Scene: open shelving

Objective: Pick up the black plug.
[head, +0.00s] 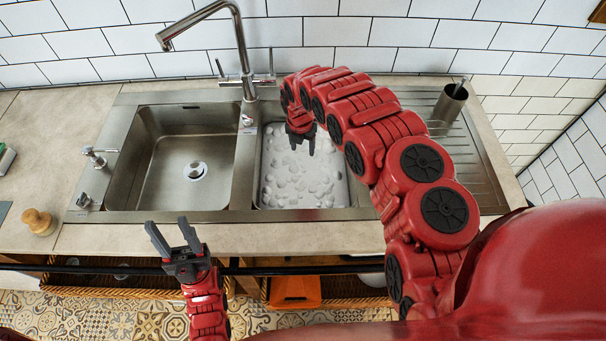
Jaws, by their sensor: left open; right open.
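I cannot make out a black plug clearly in the head view. The right basin (335,190) is filled with white foam, which hides its bottom. My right gripper (302,146) points down over the upper part of this foam, open, with nothing seen between its fingers. The left basin (150,180) is empty, with a round light drain (195,171) that has a dark centre. A small metallic piece (247,120) sits on the divider between the basins. My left gripper (172,236) is open and empty in front of the counter edge, below the left basin.
A tall faucet (240,45) rises behind the divider. A metal cup (450,104) stands on the drainboard (470,150) at right. A wooden-topped brush (38,221) and a chrome dispenser (94,155) are at left. A dark rail and baskets lie below the counter front.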

